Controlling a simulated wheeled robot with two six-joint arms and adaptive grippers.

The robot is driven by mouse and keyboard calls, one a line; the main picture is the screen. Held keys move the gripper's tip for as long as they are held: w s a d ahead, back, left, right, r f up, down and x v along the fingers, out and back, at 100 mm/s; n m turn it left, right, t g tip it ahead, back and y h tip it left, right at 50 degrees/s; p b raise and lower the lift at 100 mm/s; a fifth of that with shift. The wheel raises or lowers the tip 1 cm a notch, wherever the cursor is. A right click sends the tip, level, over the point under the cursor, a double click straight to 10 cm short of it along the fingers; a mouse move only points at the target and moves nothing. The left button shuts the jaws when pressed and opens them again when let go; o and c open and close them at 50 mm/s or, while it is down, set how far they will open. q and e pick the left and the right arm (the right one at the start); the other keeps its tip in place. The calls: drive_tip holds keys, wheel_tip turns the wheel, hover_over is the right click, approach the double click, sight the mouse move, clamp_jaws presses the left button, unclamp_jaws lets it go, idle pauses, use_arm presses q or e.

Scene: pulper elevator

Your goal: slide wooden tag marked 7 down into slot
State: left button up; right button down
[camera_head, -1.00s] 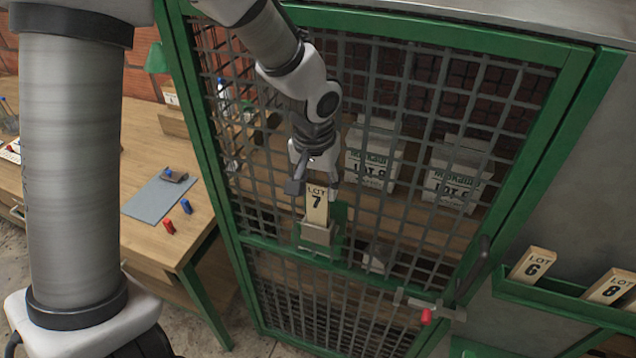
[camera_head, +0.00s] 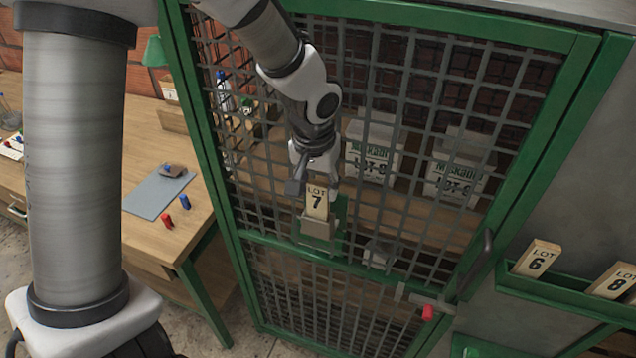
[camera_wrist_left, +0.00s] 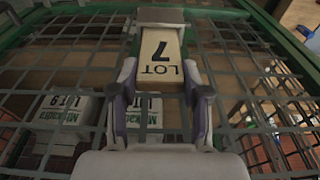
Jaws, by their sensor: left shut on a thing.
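The wooden tag marked LOT 7 (camera_head: 317,201) stands upright at the front of the green mesh door. Its lower end is inside the metal slot holder (camera_head: 318,226) on a green backplate, so that end is hidden. My left gripper (camera_head: 314,190) is shut on the upper part of the tag from above. In the left wrist view the tag (camera_wrist_left: 160,62) lies between my two fingers (camera_wrist_left: 163,95) and runs into the holder (camera_wrist_left: 160,16) at the top. My right gripper is out of view.
The green-framed mesh door (camera_head: 420,278) has a red-tipped latch (camera_head: 427,312). Tags LOT 6 (camera_head: 537,258) and LOT 8 (camera_head: 613,283) stand in a green rack (camera_head: 570,297) at right. White lot boxes (camera_head: 370,160) sit behind the mesh. A wooden table (camera_head: 150,235) is at left.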

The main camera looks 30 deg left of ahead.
use_arm(q)
drive_tip(key=shift+f, duration=0.15)
drive_tip(key=shift+f+b, duration=0.45)
drive_tip(key=shift+b, duration=0.05)
idle(0.3)
drive_tip(key=o, duration=1.2)
drive_tip(key=shift+r, duration=0.1)
drive_tip(key=r, duration=0.2)
drive_tip(key=s+r, duration=0.1)
drive_tip(key=r, duration=0.4)
drive_tip(key=shift+s+d+r, duration=0.15)
drive_tip(key=shift+d, duration=0.05)
